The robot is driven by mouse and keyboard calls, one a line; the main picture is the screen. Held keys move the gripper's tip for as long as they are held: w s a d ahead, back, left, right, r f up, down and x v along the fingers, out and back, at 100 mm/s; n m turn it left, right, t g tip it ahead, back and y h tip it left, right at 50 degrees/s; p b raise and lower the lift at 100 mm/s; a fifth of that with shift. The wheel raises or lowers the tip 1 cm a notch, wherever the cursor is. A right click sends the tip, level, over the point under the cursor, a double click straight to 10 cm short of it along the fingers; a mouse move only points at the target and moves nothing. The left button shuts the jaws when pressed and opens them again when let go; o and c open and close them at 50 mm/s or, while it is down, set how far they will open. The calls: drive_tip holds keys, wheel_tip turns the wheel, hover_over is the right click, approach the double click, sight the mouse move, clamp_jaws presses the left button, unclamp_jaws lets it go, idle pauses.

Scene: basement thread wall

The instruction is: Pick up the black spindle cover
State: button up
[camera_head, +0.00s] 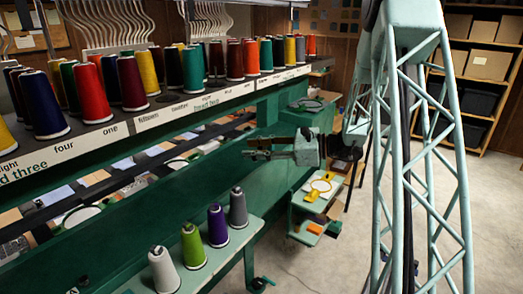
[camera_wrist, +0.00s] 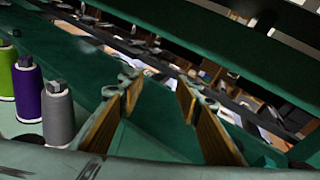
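I cannot pick out the black spindle cover with certainty. Small dark caps top the spools on the low pale shelf (camera_head: 208,262): white (camera_head: 164,272), green (camera_head: 193,247), purple (camera_head: 217,227) and grey (camera_head: 238,209). In the wrist view a small dark round piece (camera_wrist: 28,140) lies by the grey spool (camera_wrist: 59,118), partly hidden by my own body. My gripper (camera_head: 250,148) hangs beyond and above the shelf, near the green frame. In the wrist view its two tan-padded fingers (camera_wrist: 158,95) stand apart with nothing between them.
A green rail (camera_head: 130,225) runs along the wall below a rack of coloured thread spools (camera_head: 131,83). A small side table (camera_head: 318,192) with a yellow-rimmed hoop stands right of the rail. Shelves with boxes (camera_head: 490,65) stand at the back right. The floor (camera_head: 340,255) is mostly clear.

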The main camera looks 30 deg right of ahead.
drive_tip(key=w+d+f+m+t+h, duration=0.2)
drive_tip(key=d+f, duration=0.3)
drive_tip(key=d, duration=0.4)
drive_tip(key=w+d+f+m+t+h, duration=0.1)
drive_tip(key=w+d+f+m+t, duration=0.2)
drive_tip(key=d, duration=0.6)
drive_tip(key=shift+d+f+m+h+p, duration=0.2)
drive_tip(key=shift+f+m+h+p, duration=0.2)
drive_tip(key=shift+f+m, duration=0.5)
drive_tip(key=shift+w+a, duration=0.1)
drive_tip(key=x, duration=0.8)
drive_tip(key=shift+w+b, duration=0.2)
drive_tip(key=shift+b, duration=0.2)
drive_tip(key=shift+a+r, duration=0.1)
drive_tip(key=shift+r, duration=0.1)
drive_tip(key=shift+b+x, duration=0.4)
drive_tip(key=shift+x, duration=2.15)
drive_tip(key=shift+c, duration=0.8)
drive_tip(key=shift+r, duration=0.1)
drive_tip(key=c, duration=0.6)
